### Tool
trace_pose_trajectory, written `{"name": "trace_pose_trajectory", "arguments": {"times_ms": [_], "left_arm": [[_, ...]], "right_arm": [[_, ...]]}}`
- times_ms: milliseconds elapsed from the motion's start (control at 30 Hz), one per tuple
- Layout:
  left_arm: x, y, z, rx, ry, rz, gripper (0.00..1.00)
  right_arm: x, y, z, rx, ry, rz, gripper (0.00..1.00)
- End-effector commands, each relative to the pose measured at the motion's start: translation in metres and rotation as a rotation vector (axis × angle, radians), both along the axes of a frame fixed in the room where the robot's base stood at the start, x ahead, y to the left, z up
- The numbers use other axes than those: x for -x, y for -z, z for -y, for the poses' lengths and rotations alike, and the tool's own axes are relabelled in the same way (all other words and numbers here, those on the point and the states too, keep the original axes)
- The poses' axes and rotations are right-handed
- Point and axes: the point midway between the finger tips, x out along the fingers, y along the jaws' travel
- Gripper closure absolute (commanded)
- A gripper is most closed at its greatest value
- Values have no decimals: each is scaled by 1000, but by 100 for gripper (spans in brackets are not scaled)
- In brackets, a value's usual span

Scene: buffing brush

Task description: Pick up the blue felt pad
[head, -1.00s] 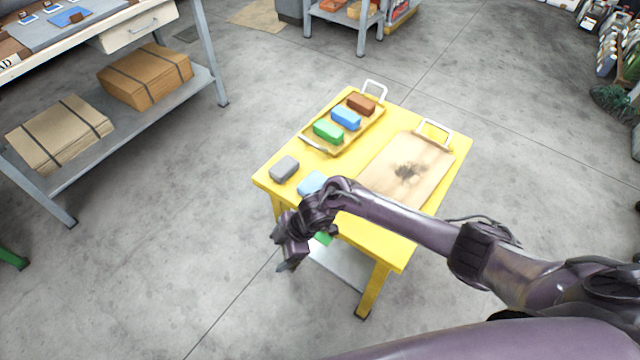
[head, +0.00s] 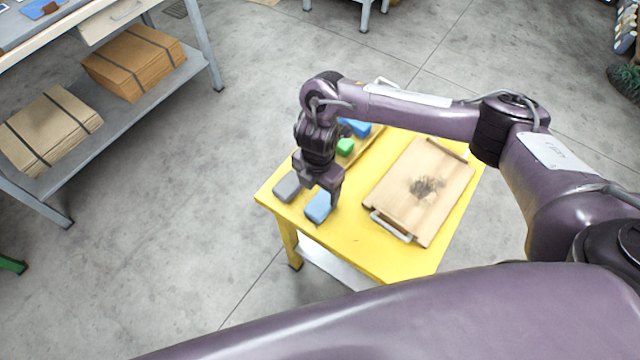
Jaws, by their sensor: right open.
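The left gripper is out of view.
Behind my right gripper, a tray holds a green block (head: 345,147) and a blue block (head: 356,127), partly hidden by my arm. A wooden board (head: 420,190) with a dark stain lies on the right. The table (head: 350,245) is bare in front.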

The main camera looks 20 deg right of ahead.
Motion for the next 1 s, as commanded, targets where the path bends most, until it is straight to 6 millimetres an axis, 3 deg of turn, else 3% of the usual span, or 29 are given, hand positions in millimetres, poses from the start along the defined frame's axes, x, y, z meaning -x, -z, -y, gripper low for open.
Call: {"name": "trace_pose_trajectory", "arguments": {"times_ms": [133,300,433,600,867,1000], "left_arm": [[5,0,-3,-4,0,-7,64],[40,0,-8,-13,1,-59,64],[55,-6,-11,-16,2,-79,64],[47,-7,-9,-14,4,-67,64],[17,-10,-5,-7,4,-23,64],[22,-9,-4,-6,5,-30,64]], "right_arm": [[2,13,0,3,-2,-4,25],[2,31,1,3,-1,-4,25],[2,49,3,3,0,-4,25],[2,72,3,3,0,-3,25],[1,77,3,1,-1,0,25],[1,77,3,1,0,0,39]]}}
